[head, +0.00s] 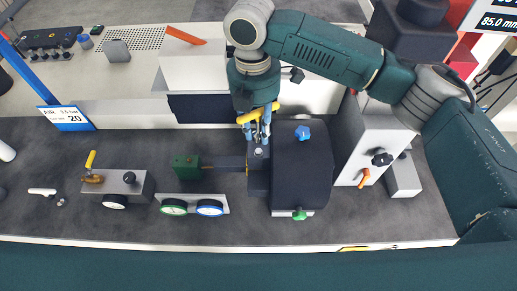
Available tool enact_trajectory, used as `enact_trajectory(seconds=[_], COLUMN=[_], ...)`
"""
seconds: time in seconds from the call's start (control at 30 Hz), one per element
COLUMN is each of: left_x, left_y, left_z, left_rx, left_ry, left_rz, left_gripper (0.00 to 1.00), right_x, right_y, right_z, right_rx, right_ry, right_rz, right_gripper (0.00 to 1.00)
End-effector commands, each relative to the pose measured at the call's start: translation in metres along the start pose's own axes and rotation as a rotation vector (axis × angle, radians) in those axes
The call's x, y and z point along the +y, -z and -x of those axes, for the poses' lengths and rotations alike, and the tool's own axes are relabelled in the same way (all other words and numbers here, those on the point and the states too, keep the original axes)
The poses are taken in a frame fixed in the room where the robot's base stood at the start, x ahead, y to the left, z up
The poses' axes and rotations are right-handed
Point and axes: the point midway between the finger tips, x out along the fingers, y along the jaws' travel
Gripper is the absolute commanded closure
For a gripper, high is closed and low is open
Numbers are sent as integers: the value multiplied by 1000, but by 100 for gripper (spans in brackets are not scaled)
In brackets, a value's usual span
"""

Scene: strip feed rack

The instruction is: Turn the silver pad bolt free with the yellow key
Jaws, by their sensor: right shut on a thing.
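My right gripper (258,132) points down over the dark block (258,182) in the middle of the bench. It is shut on the yellow key (245,117), whose yellow bar sticks out on both sides of the fingers. The silver pad bolt (258,153) shows as a small bright spot on top of the block, just below the fingertips. I cannot tell whether the key's lower end sits on the bolt, as the fingers hide it. My left gripper is not in view.
A large black housing (302,175) with a blue knob (303,133) and a green knob (299,213) stands close to the right.

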Motion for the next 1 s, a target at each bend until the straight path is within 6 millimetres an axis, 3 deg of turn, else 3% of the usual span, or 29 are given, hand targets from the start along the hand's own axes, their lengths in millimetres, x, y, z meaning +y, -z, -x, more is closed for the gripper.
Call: enact_trajectory(seconds=[0.47, 1.0], left_x=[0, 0], left_y=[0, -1], left_z=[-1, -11], left_rx=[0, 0], left_ry=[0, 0], left_rz=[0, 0], left_gripper=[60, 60], right_x=[0, 2], right_y=[0, 0], right_z=[-2, -41], right_rx=[0, 0], right_ry=[2, 2], right_rz=[0, 0], right_gripper=[100, 100])
